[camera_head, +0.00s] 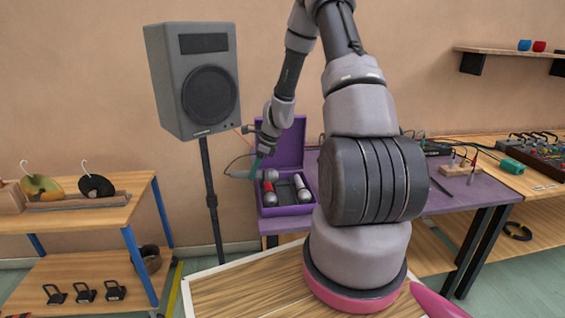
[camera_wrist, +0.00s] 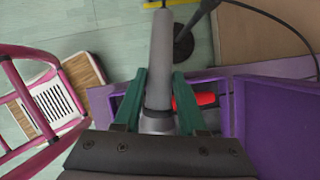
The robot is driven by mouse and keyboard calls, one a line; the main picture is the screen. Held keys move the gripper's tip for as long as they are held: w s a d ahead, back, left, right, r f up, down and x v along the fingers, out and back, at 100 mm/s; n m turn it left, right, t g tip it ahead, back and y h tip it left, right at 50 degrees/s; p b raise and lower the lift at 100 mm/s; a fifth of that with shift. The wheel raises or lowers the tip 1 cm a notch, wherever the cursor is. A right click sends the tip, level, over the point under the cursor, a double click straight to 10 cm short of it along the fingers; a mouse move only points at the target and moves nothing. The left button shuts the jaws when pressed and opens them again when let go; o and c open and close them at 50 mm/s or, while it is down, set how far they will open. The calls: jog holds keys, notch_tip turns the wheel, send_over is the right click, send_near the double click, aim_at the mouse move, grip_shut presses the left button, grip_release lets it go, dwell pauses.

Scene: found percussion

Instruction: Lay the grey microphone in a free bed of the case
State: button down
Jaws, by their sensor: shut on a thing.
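My gripper (camera_wrist: 159,76) has its green fingers shut on the grey microphone (camera_wrist: 161,55), gripping it near the dark ring below its head. Its long grey handle points up in the wrist view. In the head view, my gripper (camera_head: 256,166) is above the left side of the open purple case (camera_head: 290,210), and the microphone's grey head (camera_head: 270,174) shows beside the fingers. A red microphone (camera_head: 268,188) lies in the left bed and a white one (camera_head: 302,188) in the right bed. The dark middle bed (camera_head: 285,191) looks empty. The red one also shows in the wrist view (camera_wrist: 206,99).
The case lid (camera_head: 282,140) stands open behind it on the purple table (camera_head: 466,197). A speaker (camera_head: 196,80) on a black stand (camera_head: 213,200) is close on the left. A wooden shelf unit (camera_head: 110,212) is farther left; mixing gear (camera_head: 532,152) is at the right.

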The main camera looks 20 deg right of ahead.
jog(key=d+m+t, duration=0.1)
jog(key=m, duration=0.1)
jog(key=d+m+h, duration=0.1)
jog(key=m, duration=0.1)
jog(key=shift+w+d+r+t+h, duration=0.1)
jog(key=shift+w+d+t+h, duration=0.1)
jog(key=shift+w+t+h, duration=0.15)
jog(key=d+m, duration=0.1)
jog(key=m+h, duration=0.1)
jog(key=d+m+h, duration=0.1)
jog(key=shift+d+r+m+t, duration=0.25)
jog(key=shift+d+m+t, duration=0.05)
jog(key=shift+m+t, duration=0.1)
jog(key=s+d+r+m+h, duration=0.1)
jog(key=d+m+h, duration=0.3)
jog(key=d+m, duration=0.2)
jog(key=shift+s+d+m+g, duration=0.15)
jog(key=shift+s+m+g, duration=0.25)
jog(key=shift+m, duration=0.3)
jog(key=shift+r, duration=0.1)
send_over(286, 191)
jog(key=s+a, duration=0.2)
jog(key=shift+w+d+f, duration=0.1)
jog(key=shift+w+f, duration=0.05)
jog(key=shift+f, duration=2.25)
jog(key=shift+w+d+f, duration=0.1)
jog(key=shift+f, duration=2.25)
jog(key=shift+f, duration=0.1)
